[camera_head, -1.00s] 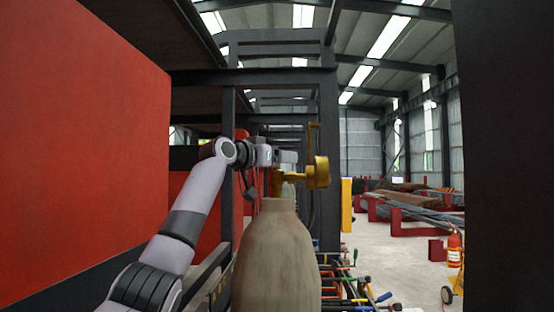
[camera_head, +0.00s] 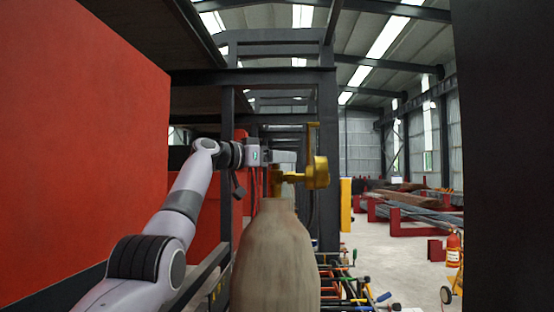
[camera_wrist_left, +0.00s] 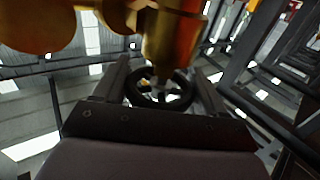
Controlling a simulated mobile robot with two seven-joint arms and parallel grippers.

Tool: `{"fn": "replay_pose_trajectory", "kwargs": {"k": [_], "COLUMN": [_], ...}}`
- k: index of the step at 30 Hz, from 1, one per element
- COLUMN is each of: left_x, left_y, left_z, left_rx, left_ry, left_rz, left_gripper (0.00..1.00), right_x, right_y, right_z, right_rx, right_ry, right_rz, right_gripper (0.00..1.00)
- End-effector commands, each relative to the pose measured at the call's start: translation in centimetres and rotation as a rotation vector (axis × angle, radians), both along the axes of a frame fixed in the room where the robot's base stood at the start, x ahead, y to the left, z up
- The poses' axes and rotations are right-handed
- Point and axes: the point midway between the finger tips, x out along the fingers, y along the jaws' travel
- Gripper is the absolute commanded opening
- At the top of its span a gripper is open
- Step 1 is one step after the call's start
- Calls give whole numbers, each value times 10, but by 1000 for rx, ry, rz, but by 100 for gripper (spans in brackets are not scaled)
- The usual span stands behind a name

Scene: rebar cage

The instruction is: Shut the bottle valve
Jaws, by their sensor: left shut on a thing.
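A tall beige gas bottle (camera_head: 274,262) stands upright in the middle of the head view. A brass valve (camera_head: 317,173) is on its top, and its body shows at the top of the left wrist view (camera_wrist_left: 172,38). The valve's dark round handwheel (camera_wrist_left: 160,100) shows in the left wrist view, below the brass body. My left gripper (camera_head: 271,156) is at the left of the valve. In the left wrist view its two fingers (camera_wrist_left: 161,78) lie on either side of the handwheel, shut on it. My right gripper is not in view.
A red panel (camera_head: 85,150) fills the left side and a dark panel (camera_head: 505,150) the right edge. Several coloured-handled tools (camera_head: 345,285) lie right of the bottle. A fire extinguisher (camera_head: 454,250) stands farther right. A dark steel frame (camera_head: 328,150) rises behind the valve.

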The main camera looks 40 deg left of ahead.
Motion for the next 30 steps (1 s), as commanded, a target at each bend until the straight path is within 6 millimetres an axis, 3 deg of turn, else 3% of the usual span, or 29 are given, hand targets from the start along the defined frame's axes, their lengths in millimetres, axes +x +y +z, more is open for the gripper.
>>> {"fn": "replay_pose_trajectory", "kwargs": {"k": [22, 23, 24, 30], "left_x": [0, 0, 0, 0], "left_y": [-1, -1, -1, -1], "left_z": [0, 0, 0, 0], "left_rx": [3, 3, 3, 2], "left_ry": [0, 0, 0, 0], "left_rz": [-24, -24, -24, -24], "left_gripper": [40, 81, 94, 96], "right_x": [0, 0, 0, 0], "right_y": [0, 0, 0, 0], "right_z": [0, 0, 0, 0], "right_rx": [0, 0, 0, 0], "right_ry": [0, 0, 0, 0], "right_rz": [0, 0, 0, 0], "right_gripper": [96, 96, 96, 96]}}
